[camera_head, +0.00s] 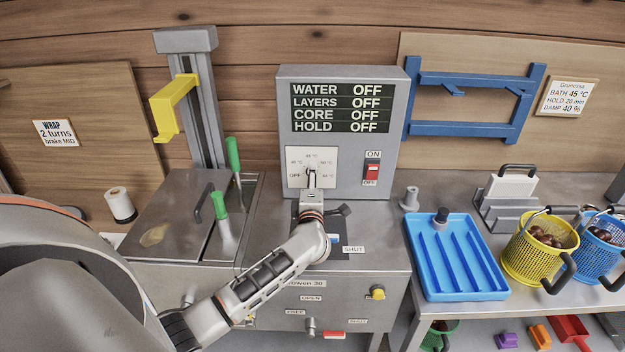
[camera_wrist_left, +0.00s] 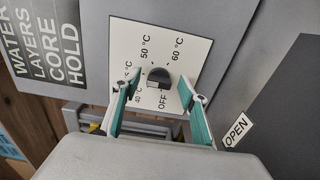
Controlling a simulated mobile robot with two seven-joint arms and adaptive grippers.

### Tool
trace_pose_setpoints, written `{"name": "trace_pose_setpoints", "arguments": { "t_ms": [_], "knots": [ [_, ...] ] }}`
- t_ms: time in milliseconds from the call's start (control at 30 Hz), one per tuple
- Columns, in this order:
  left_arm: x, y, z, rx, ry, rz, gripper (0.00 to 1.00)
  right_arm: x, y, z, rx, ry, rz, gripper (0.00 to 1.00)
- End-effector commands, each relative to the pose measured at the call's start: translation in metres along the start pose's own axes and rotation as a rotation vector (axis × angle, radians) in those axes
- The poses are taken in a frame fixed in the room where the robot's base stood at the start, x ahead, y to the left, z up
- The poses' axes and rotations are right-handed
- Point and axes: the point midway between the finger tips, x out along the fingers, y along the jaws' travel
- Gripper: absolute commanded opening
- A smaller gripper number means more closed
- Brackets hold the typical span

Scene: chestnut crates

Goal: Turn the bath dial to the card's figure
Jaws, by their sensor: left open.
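The bath dial (camera_head: 311,170) is a small dark knob on a white plate on the grey control box. It also shows in the left wrist view (camera_wrist_left: 159,77), ringed by marks for OFF, 40, 45, 50 and 60 °C. I cannot tell its pointer's setting surely. My left gripper (camera_head: 311,184) is in front of the dial. In the wrist view its green-padded fingers (camera_wrist_left: 160,92) are open on either side of the knob, with gaps. The card (camera_head: 567,97) on the right wall reads BATH 45 °C, HOLD 20 min, DAMP 40 %. My right gripper is out of view.
The display (camera_head: 341,108) reads OFF on its WATER, LAYERS, CORE and HOLD rows. A red switch (camera_head: 372,172) sits right of the dial. A blue tray (camera_head: 455,285) and a yellow basket of chestnuts (camera_head: 525,262) stand on the right bench. A lidded bath lies left.

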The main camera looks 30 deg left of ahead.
Motion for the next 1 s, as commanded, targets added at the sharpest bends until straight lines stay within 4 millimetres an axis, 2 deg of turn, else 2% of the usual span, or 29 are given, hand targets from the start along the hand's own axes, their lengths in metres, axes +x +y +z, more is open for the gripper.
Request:
{"name": "trace_pose_setpoints", "arguments": {
  "t_ms": [167,500,700,833,1000],
  "knots": [
    [-0.010,0.000,0.001,-0.002,-0.001,0.000,0.43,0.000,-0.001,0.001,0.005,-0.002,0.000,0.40],
    [-0.076,-0.001,0.000,-0.002,-0.001,-0.003,0.43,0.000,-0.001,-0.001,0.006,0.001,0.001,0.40],
    [-0.107,-0.001,0.000,-0.001,0.000,-0.002,0.43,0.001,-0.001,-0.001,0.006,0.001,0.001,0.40],
    [-0.117,-0.001,0.000,0.000,0.000,-0.001,0.43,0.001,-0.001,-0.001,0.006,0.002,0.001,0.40],
    [-0.120,0.000,0.000,0.001,0.001,0.000,0.43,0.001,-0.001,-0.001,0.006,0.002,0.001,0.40]
  ]
}}
